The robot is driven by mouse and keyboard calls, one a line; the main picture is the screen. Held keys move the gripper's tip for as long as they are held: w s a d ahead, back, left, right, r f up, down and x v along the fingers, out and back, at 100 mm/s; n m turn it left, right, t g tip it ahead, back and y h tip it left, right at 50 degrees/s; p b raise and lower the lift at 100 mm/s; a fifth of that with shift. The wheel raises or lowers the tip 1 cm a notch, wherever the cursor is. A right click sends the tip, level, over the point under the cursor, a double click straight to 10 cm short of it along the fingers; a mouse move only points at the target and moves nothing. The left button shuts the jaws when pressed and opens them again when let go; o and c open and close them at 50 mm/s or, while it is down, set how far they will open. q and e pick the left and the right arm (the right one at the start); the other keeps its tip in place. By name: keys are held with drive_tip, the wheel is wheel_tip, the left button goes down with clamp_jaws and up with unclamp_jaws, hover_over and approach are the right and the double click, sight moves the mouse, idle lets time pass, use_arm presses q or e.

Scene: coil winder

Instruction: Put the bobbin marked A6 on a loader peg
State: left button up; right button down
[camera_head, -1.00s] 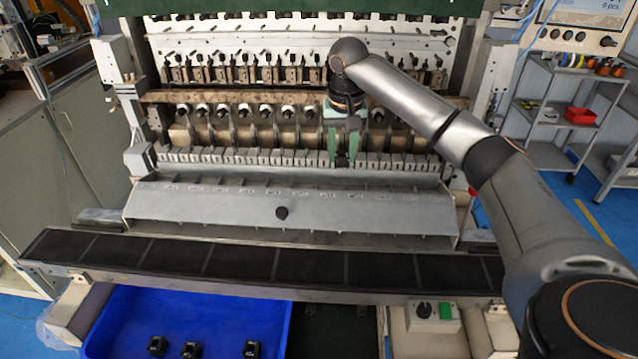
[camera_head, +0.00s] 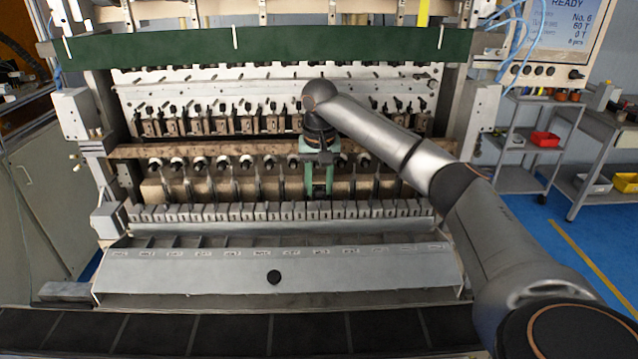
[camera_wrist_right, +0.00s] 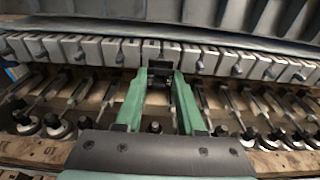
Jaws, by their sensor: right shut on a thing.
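My right gripper (camera_head: 319,194) reaches into the coil winder, its green fingers pointing down just behind the row of grey blocks (camera_head: 240,212). In the right wrist view its fingers (camera_wrist_right: 160,78) are shut on a small black bobbin (camera_wrist_right: 160,76). The bobbin is close to the grey blocks (camera_wrist_right: 110,50); whether it touches anything is unclear. Its mark is not readable. In the head view the bobbin is hidden or too small to make out. Dark pegs on round pale bases (camera_wrist_right: 53,122) stand in a row near the gripper; I cannot tell which are loader pegs. My left gripper is not in view.
A sloped grey cover (camera_head: 200,270) with a black knob (camera_head: 273,277) lies in front of the blocks. A black sectioned strip (camera_head: 235,332) runs along the front. Upper rows of metal fittings (camera_head: 225,121) stand behind the gripper. A screen (camera_head: 570,30) is at the upper right.

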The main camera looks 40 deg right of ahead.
drive_tip(key=shift+f, duration=0.2)
drive_tip(key=shift+f, duration=0.95)
drive_tip(key=shift+c, duration=2.2)
unclamp_jaws()
wheel_tip(320, 180, up, 3)
drive_tip(key=s+a+r, duration=0.9)
drive_tip(key=s+r, duration=0.1)
drive_tip(key=shift+s, duration=0.4)
